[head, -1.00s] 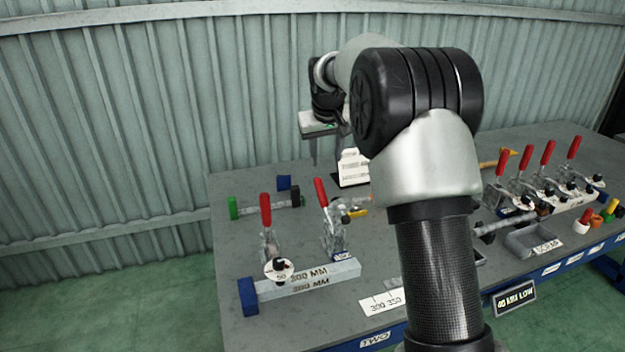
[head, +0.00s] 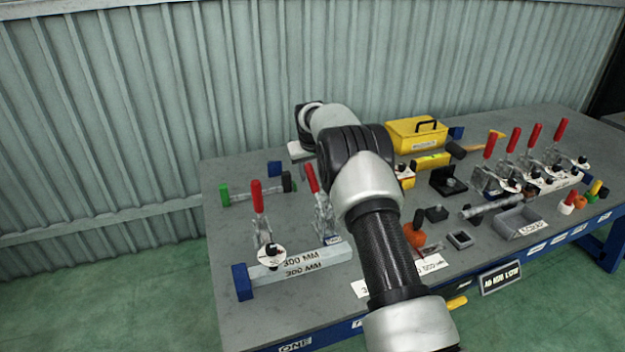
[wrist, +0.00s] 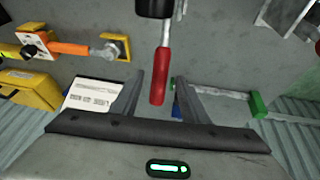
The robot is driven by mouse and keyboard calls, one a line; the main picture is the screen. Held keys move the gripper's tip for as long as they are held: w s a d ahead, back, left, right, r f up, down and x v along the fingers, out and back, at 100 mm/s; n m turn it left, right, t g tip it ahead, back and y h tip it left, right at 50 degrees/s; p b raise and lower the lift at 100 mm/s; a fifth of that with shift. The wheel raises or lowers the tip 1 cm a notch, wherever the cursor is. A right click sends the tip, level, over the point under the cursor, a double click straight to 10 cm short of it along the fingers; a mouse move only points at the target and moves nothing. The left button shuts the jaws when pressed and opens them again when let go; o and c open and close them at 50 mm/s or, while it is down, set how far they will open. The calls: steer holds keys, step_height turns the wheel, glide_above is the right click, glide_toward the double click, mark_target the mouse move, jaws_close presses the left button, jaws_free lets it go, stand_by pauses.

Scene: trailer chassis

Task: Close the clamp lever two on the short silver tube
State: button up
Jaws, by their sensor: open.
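The short silver tube (head: 305,263), marked 300 MM, lies at the table's front left with a blue block at its left end. Two clamps with upright red levers stand behind it: the left lever (head: 258,197) and the right one, seemingly lever two (head: 311,177). In the wrist view a red lever handle (wrist: 160,77) appears between the fingertips of my gripper (wrist: 158,78). The fingers are apart, with gaps on both sides of the handle; its depth between them is unclear. In the head view my arm hides the fingers.
A bar with a green end (head: 224,195) lies behind the clamps. A yellow toolbox (head: 417,135) stands at the back. Bare tabletop lies left of the clamps.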

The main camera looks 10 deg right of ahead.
mark_target(312, 177)
steer(key=x, duration=0.5)
jaws_close()
